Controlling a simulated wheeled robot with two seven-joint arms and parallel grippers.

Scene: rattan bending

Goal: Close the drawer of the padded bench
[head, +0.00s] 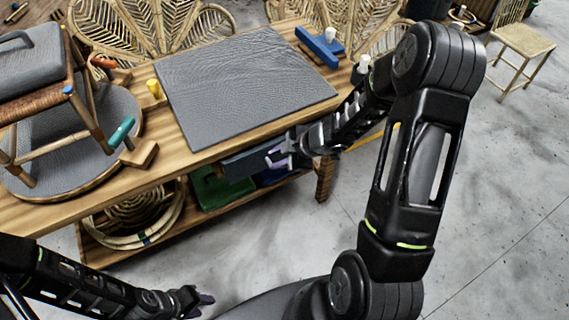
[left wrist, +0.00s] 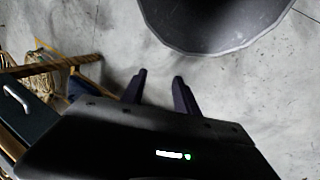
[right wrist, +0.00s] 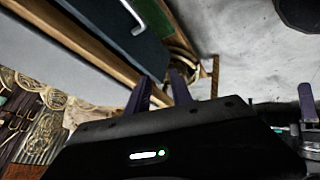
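The padded bench is a wooden workbench with a grey textured pad (head: 240,85) on top. Its dark blue-grey drawer (head: 245,161) sits under the front edge, and my right gripper hides its right end. How far it stands out is hard to tell. In the right wrist view the drawer front (right wrist: 115,45) is at the upper left with a pale bar handle (right wrist: 131,16). My right gripper (head: 275,154) is in front of the drawer, fingers apart and empty. My left gripper (head: 205,300) is low in front of the bench, open and empty; its view shows the drawer (left wrist: 25,112) at left.
A lower shelf holds a rattan coil (head: 135,215) and a green box (head: 215,190). A stool (head: 35,80) and tools crowd the bench's left. A blue tool (head: 320,47) lies at the right of the pad.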

